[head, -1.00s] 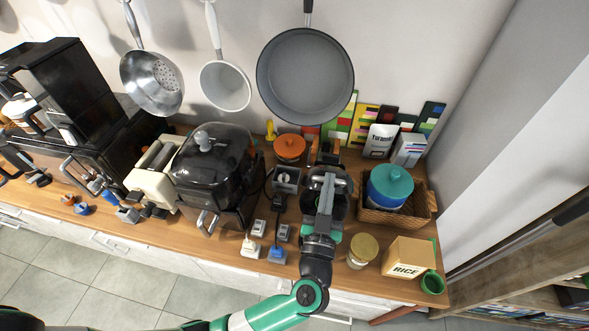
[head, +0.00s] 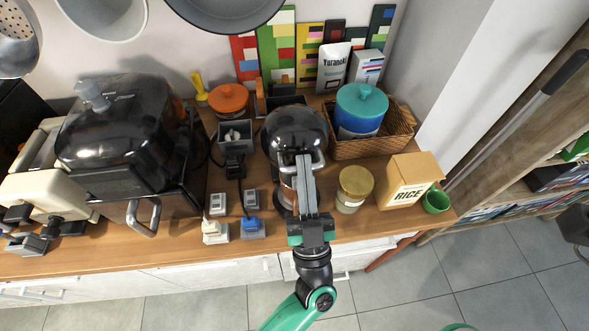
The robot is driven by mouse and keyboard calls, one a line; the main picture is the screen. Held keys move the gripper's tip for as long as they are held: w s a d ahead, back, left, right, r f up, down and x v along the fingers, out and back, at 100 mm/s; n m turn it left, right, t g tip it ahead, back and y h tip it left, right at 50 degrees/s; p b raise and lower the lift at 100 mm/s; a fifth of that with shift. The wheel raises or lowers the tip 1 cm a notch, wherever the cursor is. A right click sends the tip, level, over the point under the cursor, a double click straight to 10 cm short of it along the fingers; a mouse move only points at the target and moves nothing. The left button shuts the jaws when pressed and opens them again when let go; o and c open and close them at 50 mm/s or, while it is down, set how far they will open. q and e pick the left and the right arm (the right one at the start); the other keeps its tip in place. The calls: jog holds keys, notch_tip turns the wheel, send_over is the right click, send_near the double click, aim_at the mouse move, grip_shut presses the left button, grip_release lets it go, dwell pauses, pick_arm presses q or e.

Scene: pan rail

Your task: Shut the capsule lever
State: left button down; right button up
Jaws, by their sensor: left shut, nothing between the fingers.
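The capsule machine (head: 288,128) is glossy black and rounded, and stands upright on the wooden counter, right of the grey switch box. A silvery lever (head: 319,163) shows at its front, beside my left gripper; its exact angle is hard to tell. My left gripper (head: 304,160) is shut with nothing between its fingers. Its fingers point away from me at the machine's front and overlap the lever in the picture; I cannot tell if they touch. They hide part of the machine's lower front. My right gripper is not in view.
A jar with a golden lid (head: 355,183), a RICE box (head: 408,181) and a green cup (head: 436,201) stand to the right. A wicker basket (head: 398,137) is behind them. A large black cooker (head: 122,140) and small plugs (head: 252,228) are on the left.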

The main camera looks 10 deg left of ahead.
pick_arm(q)
notch_tip(320, 180, up, 5)
jog(key=p, duration=0.5)
jog(key=f+b+v, duration=0.1)
jog(key=b+v, duration=0.2)
jog(key=v, duration=0.8)
jog(key=shift+w, duration=0.35)
jog(key=shift+a+y, duration=0.1)
jog(key=shift+y, duration=0.2)
